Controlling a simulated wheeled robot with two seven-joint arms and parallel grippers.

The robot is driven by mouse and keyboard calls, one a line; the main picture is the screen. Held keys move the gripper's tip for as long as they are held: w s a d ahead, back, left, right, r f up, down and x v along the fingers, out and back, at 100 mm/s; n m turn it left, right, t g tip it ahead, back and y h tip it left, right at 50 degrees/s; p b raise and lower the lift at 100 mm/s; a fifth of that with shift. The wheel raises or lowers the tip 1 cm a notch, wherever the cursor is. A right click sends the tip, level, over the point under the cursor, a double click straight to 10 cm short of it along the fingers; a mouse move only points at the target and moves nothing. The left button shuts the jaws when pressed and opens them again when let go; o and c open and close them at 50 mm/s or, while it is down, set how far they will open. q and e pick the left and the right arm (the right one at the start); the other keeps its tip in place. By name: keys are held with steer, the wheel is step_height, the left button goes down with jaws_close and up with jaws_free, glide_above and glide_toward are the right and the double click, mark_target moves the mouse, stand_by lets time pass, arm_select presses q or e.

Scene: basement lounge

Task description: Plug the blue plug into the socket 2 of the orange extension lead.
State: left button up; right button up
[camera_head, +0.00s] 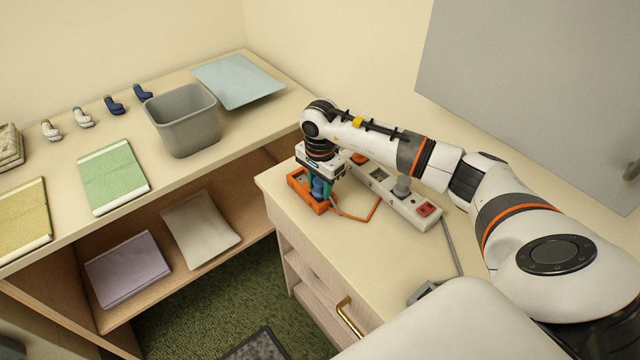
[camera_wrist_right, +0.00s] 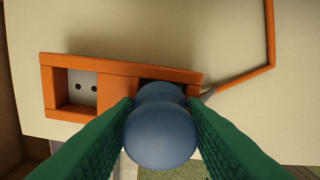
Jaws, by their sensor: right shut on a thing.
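The orange extension lead (camera_head: 300,192) lies near the left corner of the cabinet top. It also shows in the right wrist view (camera_wrist_right: 120,72), where its left socket (camera_wrist_right: 80,87) is empty with two holes showing. My right gripper (camera_head: 320,184) points down over the lead, its green fingers shut on the blue plug (camera_head: 319,191). In the wrist view, the blue plug (camera_wrist_right: 160,137) is between the fingertips and covers most of the lead's right socket. I cannot tell whether it is seated or just above it. No socket numbers are legible. My left gripper is not in view.
A grey bin (camera_head: 184,120) stands on the left shelf.

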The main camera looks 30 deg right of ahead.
mark_target(320, 180)
stand_by(0.3)
steer(key=o, duration=1.1)
steer(key=shift+f, duration=0.1)
step_height(320, 180, up, 11)
steer(key=b, duration=0.3)
steer(key=shift+r, duration=0.55)
